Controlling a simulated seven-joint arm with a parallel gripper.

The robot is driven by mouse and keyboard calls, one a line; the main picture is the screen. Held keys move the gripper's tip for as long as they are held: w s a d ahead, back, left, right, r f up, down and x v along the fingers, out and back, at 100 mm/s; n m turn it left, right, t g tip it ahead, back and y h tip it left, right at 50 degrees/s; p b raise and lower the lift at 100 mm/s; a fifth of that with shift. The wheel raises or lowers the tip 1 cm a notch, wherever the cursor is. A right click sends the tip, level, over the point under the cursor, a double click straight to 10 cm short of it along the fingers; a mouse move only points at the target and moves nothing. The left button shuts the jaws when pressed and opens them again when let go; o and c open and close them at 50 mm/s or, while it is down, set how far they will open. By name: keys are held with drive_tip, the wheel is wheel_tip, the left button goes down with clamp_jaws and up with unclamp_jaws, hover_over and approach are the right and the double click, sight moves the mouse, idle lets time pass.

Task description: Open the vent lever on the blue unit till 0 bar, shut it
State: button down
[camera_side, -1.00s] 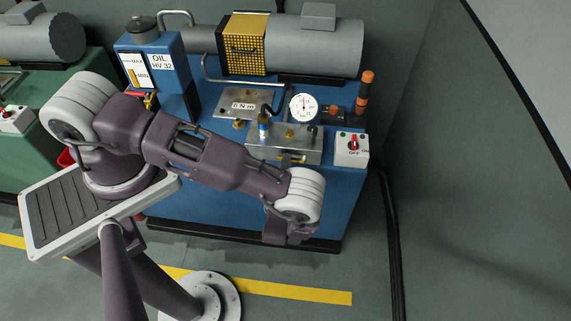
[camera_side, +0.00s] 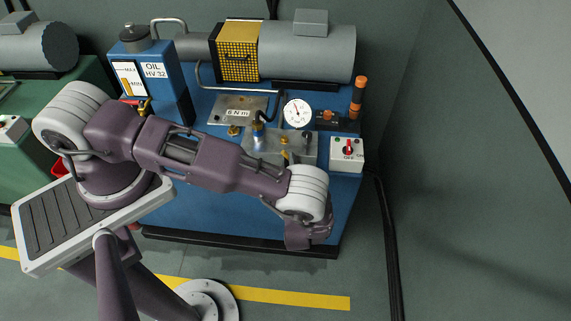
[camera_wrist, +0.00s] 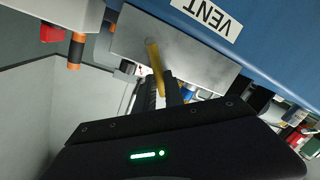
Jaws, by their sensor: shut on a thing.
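The yellow vent lever (camera_wrist: 157,62) is in the wrist view, on a grey metal block (camera_wrist: 185,55) beside the VENT label (camera_wrist: 215,18). My gripper (camera_wrist: 163,88) is shut on the lever's free end. In the side view the blue unit (camera_side: 230,215) stands behind my arm; the lever and my fingers are hidden there. The round white pressure gauge (camera_side: 297,113) stands behind the metal block, its needle leaning up and left. Its figures are too small to read.
A white switch box (camera_side: 347,155) with a red knob is at the unit's right front corner. An orange-banded post (camera_side: 358,95) stands behind it. Hoses and the 6 N m plate (camera_side: 238,110) lie further left.

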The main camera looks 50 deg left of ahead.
drive_tip(key=shift+w+d+r+m+y, duration=0.2)
drive_tip(key=shift+w+d+m, duration=0.1)
drive_tip(key=shift+m, duration=0.55)
drive_tip(key=shift+w+d+r+m+y, duration=0.2)
drive_tip(key=shift+w+d+m, duration=0.1)
drive_tip(key=shift+m, duration=0.55)
drive_tip(key=c, duration=1.4)
unclamp_jaws()
drive_tip(key=shift+c, duration=0.2)
